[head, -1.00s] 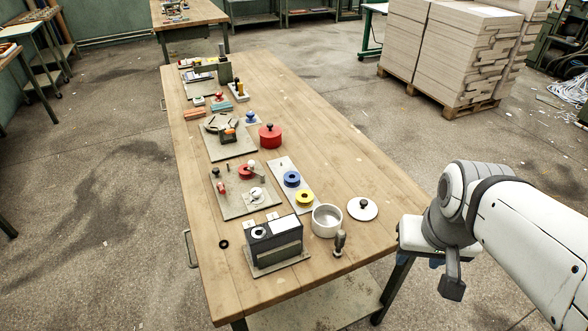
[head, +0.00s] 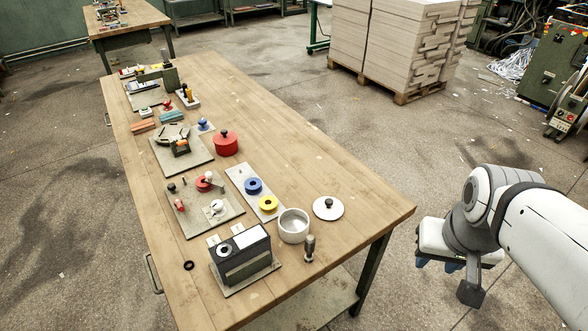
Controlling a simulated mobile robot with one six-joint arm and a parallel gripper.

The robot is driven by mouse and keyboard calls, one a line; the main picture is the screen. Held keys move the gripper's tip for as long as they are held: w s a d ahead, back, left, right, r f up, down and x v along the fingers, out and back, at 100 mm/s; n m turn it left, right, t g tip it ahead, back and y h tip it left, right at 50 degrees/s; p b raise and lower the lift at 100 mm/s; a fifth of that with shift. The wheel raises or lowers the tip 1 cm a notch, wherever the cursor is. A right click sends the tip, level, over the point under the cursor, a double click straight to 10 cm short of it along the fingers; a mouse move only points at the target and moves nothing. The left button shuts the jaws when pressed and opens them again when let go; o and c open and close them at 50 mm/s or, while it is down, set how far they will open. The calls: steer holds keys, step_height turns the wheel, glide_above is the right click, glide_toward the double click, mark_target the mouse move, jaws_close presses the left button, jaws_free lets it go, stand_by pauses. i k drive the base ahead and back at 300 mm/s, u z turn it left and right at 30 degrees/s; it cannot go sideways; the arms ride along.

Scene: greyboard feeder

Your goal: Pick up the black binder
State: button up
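I cannot pick out a black binder with certainty. A dark, box-like item (head: 243,266) with a white panel and a white ring on top stands on a grey board at the near end of the wooden table (head: 325,262). A flat dark-and-white item (head: 143,88) lies at the far end, too small to identify. My gripper (head: 452,270) is off the table's right edge, beyond the near corner and apart from everything on it.
Around the dark box are a white pot (head: 294,227), a white lid (head: 328,209), a metal-tipped handle (head: 309,249) and a board with blue and yellow rings (head: 268,216). A red pot (head: 226,145) stands farther back. The table's right side is mostly clear. Stacked greyboard (head: 400,50) stands behind.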

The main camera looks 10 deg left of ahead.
mark_target(248, 244)
steer(key=z, duration=1.9)
steer(key=k, duration=2.55)
steer(key=u, duration=1.2)
steer(key=i, duration=1)
steer(key=u, duration=0.05)
